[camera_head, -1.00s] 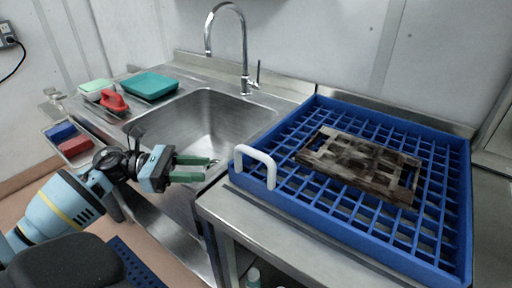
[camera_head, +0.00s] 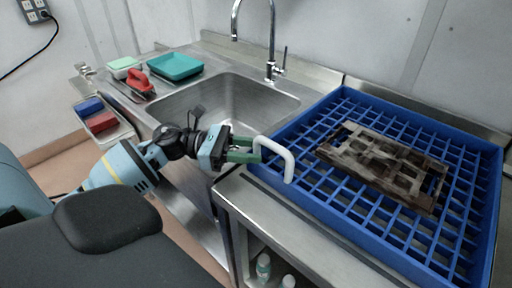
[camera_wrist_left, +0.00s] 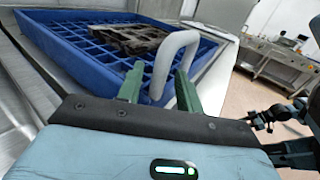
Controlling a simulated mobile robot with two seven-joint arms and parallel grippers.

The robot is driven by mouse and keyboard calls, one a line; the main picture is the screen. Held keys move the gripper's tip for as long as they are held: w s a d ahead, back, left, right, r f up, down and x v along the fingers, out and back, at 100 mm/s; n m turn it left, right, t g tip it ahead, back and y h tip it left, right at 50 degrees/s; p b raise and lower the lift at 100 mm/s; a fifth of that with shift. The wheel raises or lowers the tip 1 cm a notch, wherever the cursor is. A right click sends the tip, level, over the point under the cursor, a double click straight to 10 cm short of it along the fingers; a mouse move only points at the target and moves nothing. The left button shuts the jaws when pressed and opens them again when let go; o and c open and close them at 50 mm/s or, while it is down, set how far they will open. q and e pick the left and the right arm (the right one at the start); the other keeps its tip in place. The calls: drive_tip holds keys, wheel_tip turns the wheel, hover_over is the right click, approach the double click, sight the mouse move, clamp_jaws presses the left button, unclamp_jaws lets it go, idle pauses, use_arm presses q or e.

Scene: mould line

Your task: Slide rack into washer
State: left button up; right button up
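The blue rack (camera_head: 300,215) lies flat on a steel counter at the right of the head view. It has a grid floor and a white loop handle (camera_head: 290,165) at its near left corner. A brown, stained mould plate (camera_head: 385,165) lies in it. My left gripper (camera_head: 258,150) is at the handle, its green fingers pointing right. In the left wrist view the handle (camera_wrist_left: 176,50) stands between the two spread fingers (camera_wrist_left: 160,88), with a gap on the left finger's side. The rack also shows there (camera_wrist_left: 65,45). I cannot make out a washer.
A steel sink (camera_head: 235,100) with a tap (camera_head: 272,65) stands left of the rack. A teal tray (camera_head: 175,67), a red-handled tool (camera_head: 138,82) and a bin with blue and red blocks (camera_head: 122,132) are farther left. Bottles (camera_head: 263,266) stand under the counter.

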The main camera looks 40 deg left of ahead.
use_arm(q)
drive_tip(key=shift+x, duration=0.85)
drive_tip(key=shift+c, duration=0.2)
clamp_jaws()
